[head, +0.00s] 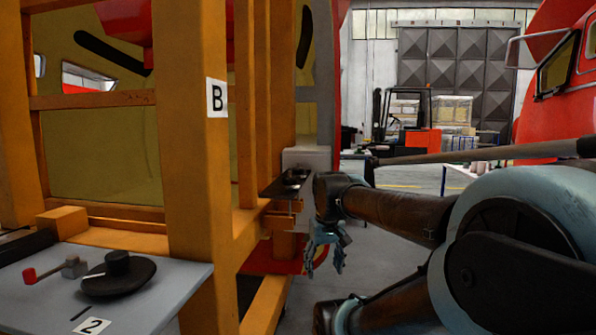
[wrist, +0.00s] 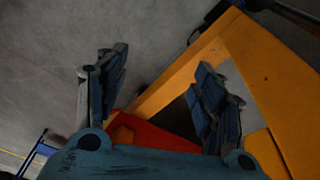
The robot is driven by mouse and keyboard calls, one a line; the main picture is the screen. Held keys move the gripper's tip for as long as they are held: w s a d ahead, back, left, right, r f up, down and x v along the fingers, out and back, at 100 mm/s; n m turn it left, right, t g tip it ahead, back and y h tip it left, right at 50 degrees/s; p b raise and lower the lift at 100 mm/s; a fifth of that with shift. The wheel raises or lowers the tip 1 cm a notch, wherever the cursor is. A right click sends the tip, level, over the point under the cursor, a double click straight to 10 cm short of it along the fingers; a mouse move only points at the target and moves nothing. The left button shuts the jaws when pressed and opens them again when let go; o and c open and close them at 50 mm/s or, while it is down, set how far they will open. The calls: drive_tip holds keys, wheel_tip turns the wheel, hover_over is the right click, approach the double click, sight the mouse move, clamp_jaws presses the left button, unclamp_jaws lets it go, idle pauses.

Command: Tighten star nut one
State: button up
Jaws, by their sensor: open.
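My gripper (head: 325,262) is open and empty. In the head view it hangs with its fingers down, just right of the orange frame (head: 190,200). A small dark part (head: 294,177) sits on a dark plate beside the frame, above and left of my gripper; it is too small to tell whether it is star nut one. The wrist view shows both blue fingers of my gripper (wrist: 162,75) spread apart, with an orange beam (wrist: 190,70) and grey floor beyond them. No star nut shows clearly in either view.
A grey plate labelled 2 (head: 150,305) at lower left bears a black round knob (head: 118,275) and a small red-ended crank (head: 50,268). A post is labelled B (head: 216,97). A forklift (head: 405,125) stands far back.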

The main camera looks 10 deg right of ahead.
drive_tip(key=w+r+n, duration=0.2)
drive_tip(key=w+r, duration=1.1)
drive_tip(key=r, duration=0.3)
wheel_tip(320, 180, up, 20)
drive_tip(key=n+g, duration=0.2)
drive_tip(key=n, duration=0.6)
hover_over(299, 168)
drive_tip(key=w, duration=0.1)
wheel_tip(299, 168, down, 17)
drive_tip(key=shift+a+f, duration=0.1)
drive_tip(key=shift+c, duration=0.4)
drive_tip(key=c, duration=1)
drive_tip(key=shift+o, duration=0.2)
